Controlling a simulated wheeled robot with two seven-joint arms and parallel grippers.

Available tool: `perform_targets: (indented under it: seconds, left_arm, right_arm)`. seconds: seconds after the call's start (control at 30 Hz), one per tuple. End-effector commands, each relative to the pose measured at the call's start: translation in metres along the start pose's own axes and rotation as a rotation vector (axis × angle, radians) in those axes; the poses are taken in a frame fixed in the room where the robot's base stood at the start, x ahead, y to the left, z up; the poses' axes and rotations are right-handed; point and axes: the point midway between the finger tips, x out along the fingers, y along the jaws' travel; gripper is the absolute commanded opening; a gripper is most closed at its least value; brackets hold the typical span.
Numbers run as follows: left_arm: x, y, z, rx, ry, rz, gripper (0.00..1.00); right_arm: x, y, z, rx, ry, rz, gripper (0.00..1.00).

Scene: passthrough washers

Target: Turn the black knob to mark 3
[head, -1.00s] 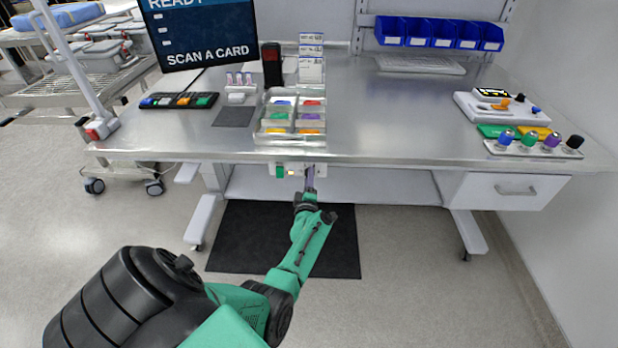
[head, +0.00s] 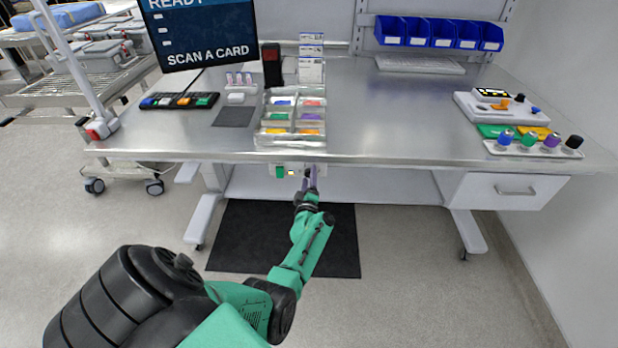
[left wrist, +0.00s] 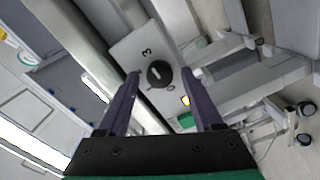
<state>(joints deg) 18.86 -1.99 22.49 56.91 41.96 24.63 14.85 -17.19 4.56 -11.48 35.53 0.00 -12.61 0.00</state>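The black knob (left wrist: 160,74) with a white pointer line sits on a pale panel (left wrist: 133,47) in the left wrist view. A printed 3 shows on the panel above the knob and a 0 below right. I cannot tell exactly which mark the line points to. My left gripper (left wrist: 162,77) is open, with its purple fingers on either side of the knob and apart from it in the picture. In the head view the left gripper (head: 309,174) is at the panel under the table's front edge; the knob is hard to make out there. My right gripper is not in view.
A green part (head: 279,171) and a small lit yellow light (left wrist: 186,100) are beside the knob on the panel. The metal table (head: 400,130) lies just above the gripper. A drawer (head: 510,190) is at the right. A dark mat (head: 235,240) lies on the floor below.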

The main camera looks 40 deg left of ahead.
Motion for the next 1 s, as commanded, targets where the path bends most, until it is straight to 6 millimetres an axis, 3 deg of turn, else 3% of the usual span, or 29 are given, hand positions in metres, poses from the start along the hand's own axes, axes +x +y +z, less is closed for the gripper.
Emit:
perform_targets:
  seconds: [0.33,0.47,0.8,1.0]
  left_arm:
    - [-0.002,0.001,-0.001,-0.001,0.000,0.000,0.71]
    - [-0.016,0.003,-0.002,0.001,-0.002,-0.002,0.71]
    - [-0.110,0.004,-0.002,0.000,-0.003,-0.004,0.71]
    - [-0.143,0.001,-0.001,-0.001,0.000,-0.001,0.71]
  right_arm:
    - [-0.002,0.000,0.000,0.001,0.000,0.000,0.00]
    - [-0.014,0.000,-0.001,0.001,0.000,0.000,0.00]
    - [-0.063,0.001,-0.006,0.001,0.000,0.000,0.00]
    - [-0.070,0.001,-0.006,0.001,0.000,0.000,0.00]
